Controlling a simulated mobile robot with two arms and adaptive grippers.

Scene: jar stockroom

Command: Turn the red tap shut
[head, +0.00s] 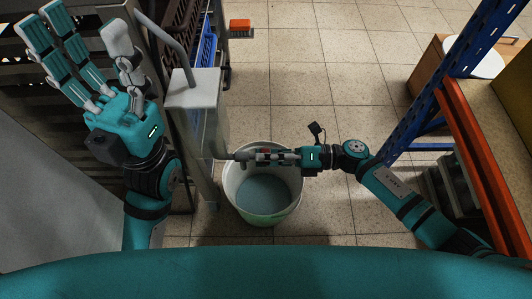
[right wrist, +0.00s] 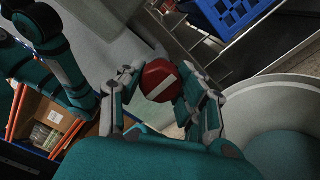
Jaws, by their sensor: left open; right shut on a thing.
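The red tap (right wrist: 160,80) shows in the right wrist view as a round red knob with a pale bar across it. It sits between the fingers of my right gripper (right wrist: 163,92), which is shut on it. In the head view my right gripper (head: 262,156) reaches in from the right at the end of a grey pipe (head: 219,149), above a white bucket (head: 231,189). There its fingers cover most of the tap. My left gripper (head: 80,55) is open and empty at the upper left, with its fingers spread, away from the tap.
The bucket holds greyish-blue liquid (head: 263,193). A grey post and box (head: 193,88) stand left of it. Blue crates (head: 206,50) and a red-orange block (head: 240,25) are behind. A blue and orange rack (head: 474,130) stands right. The tiled floor between is clear.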

